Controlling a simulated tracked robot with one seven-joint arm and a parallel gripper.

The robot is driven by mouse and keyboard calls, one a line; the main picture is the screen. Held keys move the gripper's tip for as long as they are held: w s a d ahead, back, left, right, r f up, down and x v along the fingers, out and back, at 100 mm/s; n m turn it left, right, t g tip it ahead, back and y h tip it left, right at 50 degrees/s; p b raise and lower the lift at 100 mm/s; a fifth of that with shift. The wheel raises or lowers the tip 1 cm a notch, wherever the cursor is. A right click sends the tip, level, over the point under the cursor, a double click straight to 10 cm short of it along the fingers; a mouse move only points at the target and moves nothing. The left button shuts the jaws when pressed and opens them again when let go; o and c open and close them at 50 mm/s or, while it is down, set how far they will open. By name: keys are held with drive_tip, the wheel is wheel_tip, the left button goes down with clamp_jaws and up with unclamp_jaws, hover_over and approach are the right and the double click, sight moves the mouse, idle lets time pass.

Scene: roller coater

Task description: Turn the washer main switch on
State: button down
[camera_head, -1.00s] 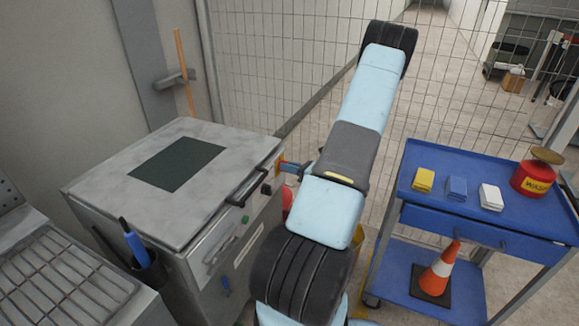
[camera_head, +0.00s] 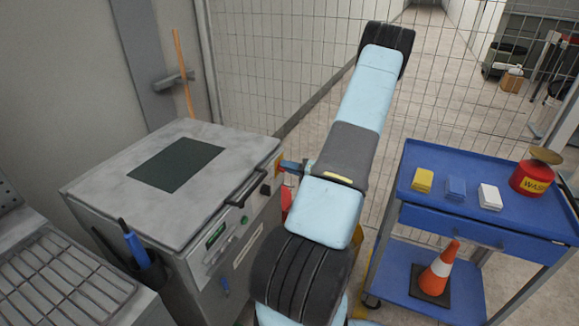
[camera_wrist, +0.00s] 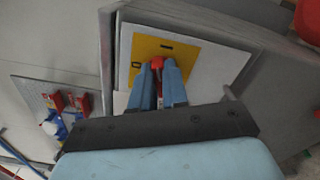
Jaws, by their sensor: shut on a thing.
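The washer (camera_head: 130,185) is a grey metal cabinet with a dark panel on its lid, at left centre in the head view. Its main switch, a red knob (camera_wrist: 157,62), sits on a yellow plate (camera_wrist: 190,58) with black marks in the wrist view. In the head view the yellow plate (camera_head: 278,163) shows as a sliver on the washer's right side. My gripper (camera_wrist: 158,72) has its two blue fingers shut on the red knob; they hide much of it. A small display (camera_head: 215,235) on the washer's front glows green.
A blue trolley (camera_head: 480,235) with coloured blocks and a red can (camera_head: 531,178) stands at the right. An orange cone (camera_head: 437,268) is on its lower shelf. A wire mesh fence (camera_head: 290,65) runs behind the washer. Floor shows between my arm and the trolley.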

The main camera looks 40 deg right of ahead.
drive_tip(key=shift+d+f+m, duration=0.1)
drive_tip(key=shift+m, duration=1.05)
drive_tip(key=shift+d+f+m, duration=0.1)
drive_tip(key=shift+m, duration=1.05)
drive_tip(key=c, duration=1.1)
unclamp_jaws()
drive_tip(key=shift+a, duration=0.1)
drive_tip(key=shift+c, duration=0.2)
drive_tip(key=v, duration=1.2)
